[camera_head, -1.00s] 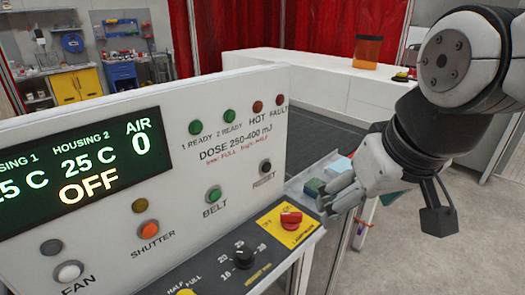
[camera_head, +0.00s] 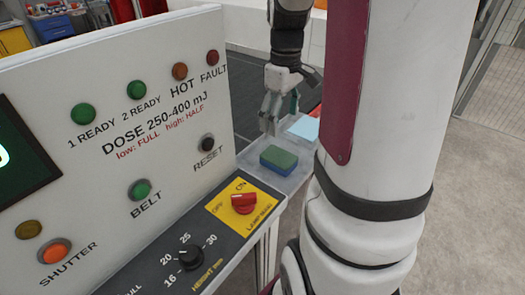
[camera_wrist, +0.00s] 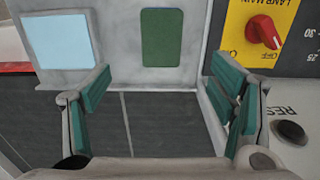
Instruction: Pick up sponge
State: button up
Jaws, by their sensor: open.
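The sponge (camera_head: 279,160) is a small block with a green top and blue lower side. It lies on the grey ledge at the end of the control panel in the head view. In the wrist view the sponge (camera_wrist: 162,37) shows its green top, ahead of and between my fingers. My gripper (camera_head: 270,122) hangs above and behind the sponge, apart from it. In the wrist view my gripper (camera_wrist: 165,100) has its green-padded fingers spread wide with nothing between them.
A light blue square (camera_wrist: 60,40) lies on the ledge beside the sponge. The control panel (camera_head: 140,110) with buttons stands to the left in the head view. A red rotary switch (camera_head: 244,202) on a yellow plate is close to the sponge.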

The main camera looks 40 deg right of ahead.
send_over(279, 156)
notch_tip(279, 156, down, 8)
jog(key=shift+s+r, duration=0.1)
jog(key=shift+r, duration=0.05)
jog(key=shift+a+f+p, duration=0.1)
jog(key=shift+f+p, duration=0.45)
jog(key=shift+f, duration=2.1)
jog(key=c, duration=0.8)
